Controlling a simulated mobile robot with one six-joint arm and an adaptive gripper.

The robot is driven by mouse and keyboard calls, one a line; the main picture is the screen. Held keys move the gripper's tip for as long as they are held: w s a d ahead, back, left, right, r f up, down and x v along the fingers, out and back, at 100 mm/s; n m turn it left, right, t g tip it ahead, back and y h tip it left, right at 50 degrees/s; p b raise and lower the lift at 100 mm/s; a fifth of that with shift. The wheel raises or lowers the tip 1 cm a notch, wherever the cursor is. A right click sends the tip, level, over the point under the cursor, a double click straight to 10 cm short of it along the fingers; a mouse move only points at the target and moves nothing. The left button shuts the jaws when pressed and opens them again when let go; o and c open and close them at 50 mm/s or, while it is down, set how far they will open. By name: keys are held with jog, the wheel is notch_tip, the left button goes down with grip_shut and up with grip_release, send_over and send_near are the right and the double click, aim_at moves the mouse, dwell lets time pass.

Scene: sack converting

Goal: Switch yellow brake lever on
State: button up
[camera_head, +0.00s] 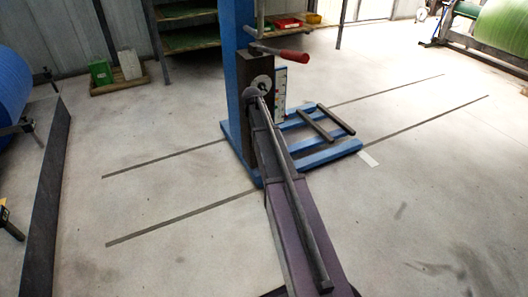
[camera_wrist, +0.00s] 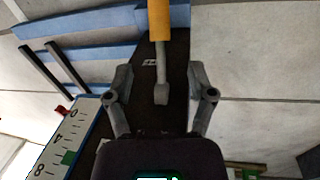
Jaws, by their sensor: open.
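In the wrist view, the yellow brake lever's handle (camera_wrist: 159,20) comes in from the top edge. Its grey shaft (camera_wrist: 161,75) runs down to a thicker grey end in the space between my fingers. My gripper (camera_wrist: 160,82) is open, with one finger on each side of the shaft and visible gaps between. No contact with the lever shows. A dark surface lies behind the lever. I cannot make out the yellow handle or my fingers in the head view.
The blue column (camera_head: 235,75) carries a red-handled lever (camera_head: 285,55) and a white scale (camera_head: 281,92), which is also in the wrist view (camera_wrist: 85,117). A blue floor frame (camera_head: 328,154) extends to its right. A blue roll (camera_head: 12,85) is at left. Open floor surrounds the column.

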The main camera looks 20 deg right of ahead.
jog(key=shift+d+f+b, duration=0.25)
jog(key=shift+f+b, duration=0.95)
jog(key=shift+f, duration=0.1)
jog(key=shift+d+f+b, duration=0.2)
jog(key=shift+f+b, duration=1)
jog(key=shift+f, duration=0.05)
jog(key=shift+d+f+b, duration=0.25)
jog(key=shift+f+b, duration=0.95)
jog(key=shift+f, duration=0.1)
grip_shut()
